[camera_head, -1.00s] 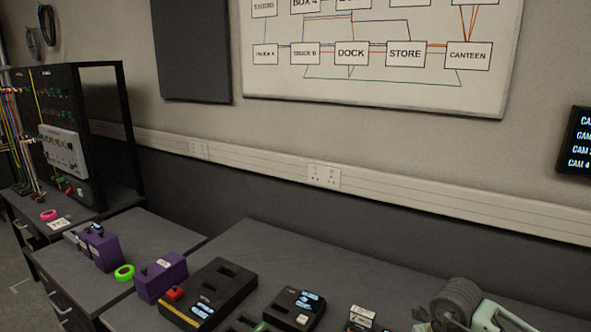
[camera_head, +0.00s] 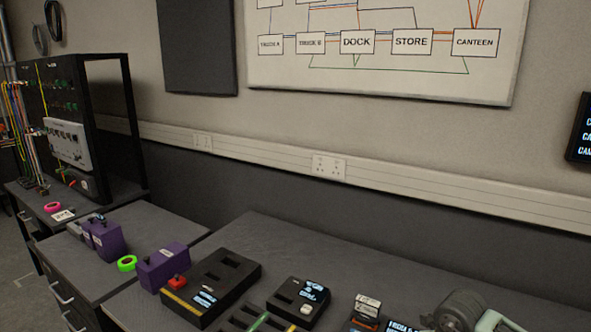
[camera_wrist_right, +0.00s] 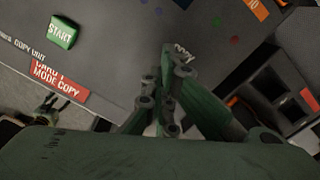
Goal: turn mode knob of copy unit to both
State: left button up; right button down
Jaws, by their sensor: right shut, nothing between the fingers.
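The copy unit (camera_wrist_right: 110,55) shows in the right wrist view as a dark grey panel with a green START button (camera_wrist_right: 63,31) and a red label (camera_wrist_right: 58,82) ending in "MODE COPY". My right gripper (camera_wrist_right: 178,65) is shut and empty, its fingertips over or near the panel beside a small whitish label partly hidden by them. I cannot make out the mode knob, nor whether the fingers touch anything. The fingers cover part of the panel.
In the head view, a black slotted case (camera_head: 212,285), a smaller black device (camera_head: 297,300) and purple boxes (camera_head: 163,265) stand on the dark benches. A cable rack (camera_head: 65,130) stands at left. In the right wrist view, a dark open-fronted box (camera_wrist_right: 270,80) lies right of the fingers.

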jog(key=shift+s+a+f, duration=0.25)
jog(key=shift+s+f, duration=0.2)
jog(key=shift+f, duration=0.1)
dwell(0.4)
jog(key=shift+b, duration=0.35)
jog(key=shift+d+b, duration=0.3)
jog(key=shift+b, duration=0.35)
jog(key=shift+w+d, duration=0.2)
jog(key=shift+w, duration=0.2)
jog(key=shift+w+r, duration=0.15)
jog(key=shift+r, duration=0.5)
notch_tip(320, 180, up, 5)
jog(key=p, duration=0.3)
jog(key=shift+w+r, duration=0.1)
